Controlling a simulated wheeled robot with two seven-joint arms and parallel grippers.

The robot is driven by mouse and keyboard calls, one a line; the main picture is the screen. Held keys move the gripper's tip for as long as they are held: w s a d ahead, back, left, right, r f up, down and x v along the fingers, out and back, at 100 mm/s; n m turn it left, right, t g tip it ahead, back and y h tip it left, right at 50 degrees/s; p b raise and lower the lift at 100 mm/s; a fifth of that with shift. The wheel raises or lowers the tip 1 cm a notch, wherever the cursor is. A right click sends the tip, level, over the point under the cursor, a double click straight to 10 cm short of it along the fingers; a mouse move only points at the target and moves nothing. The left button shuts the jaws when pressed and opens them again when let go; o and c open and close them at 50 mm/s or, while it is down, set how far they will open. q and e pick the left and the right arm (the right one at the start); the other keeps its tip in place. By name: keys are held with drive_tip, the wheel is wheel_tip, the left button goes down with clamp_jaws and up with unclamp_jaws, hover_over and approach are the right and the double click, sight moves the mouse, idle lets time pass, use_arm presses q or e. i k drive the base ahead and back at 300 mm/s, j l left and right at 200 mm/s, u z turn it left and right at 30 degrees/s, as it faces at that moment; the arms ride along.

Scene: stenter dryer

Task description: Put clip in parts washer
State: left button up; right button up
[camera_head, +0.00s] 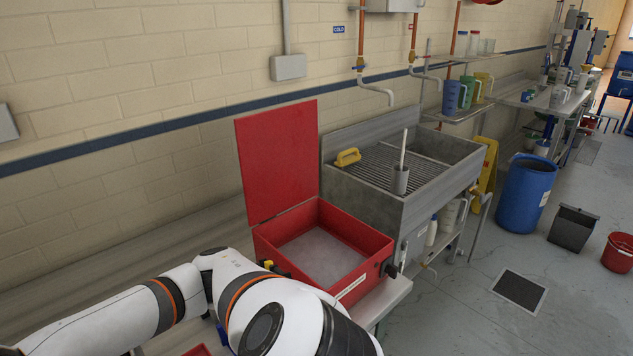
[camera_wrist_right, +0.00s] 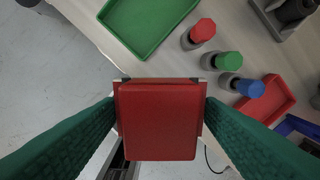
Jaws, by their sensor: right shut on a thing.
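The parts washer (camera_head: 366,262) is a red box on the bench in the head view, with its lid (camera_head: 278,160) standing open at the back left and a pale grey surface inside. In the right wrist view my right gripper (camera_wrist_right: 160,106) has green-padded fingers shut on a red block-like thing, which I take to be the clip (camera_wrist_right: 158,130). It is held above the bench edge. A white arm of mine crosses the head view in front of the washer, and its gripper is out of sight there. My left gripper is not in view.
A grey sink (camera_head: 445,180) with a yellow brush (camera_head: 347,157) adjoins the washer on the right. The right wrist view shows a green tray (camera_wrist_right: 147,40), bottles with red (camera_wrist_right: 203,29), green (camera_wrist_right: 229,61) and blue (camera_wrist_right: 251,88) caps, and a red tray (camera_wrist_right: 270,97).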

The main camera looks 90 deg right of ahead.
sight(328, 268)
drive_tip(key=k+l+z, duration=0.1)
drive_tip(key=z, duration=2)
drive_tip(key=i, duration=0.45)
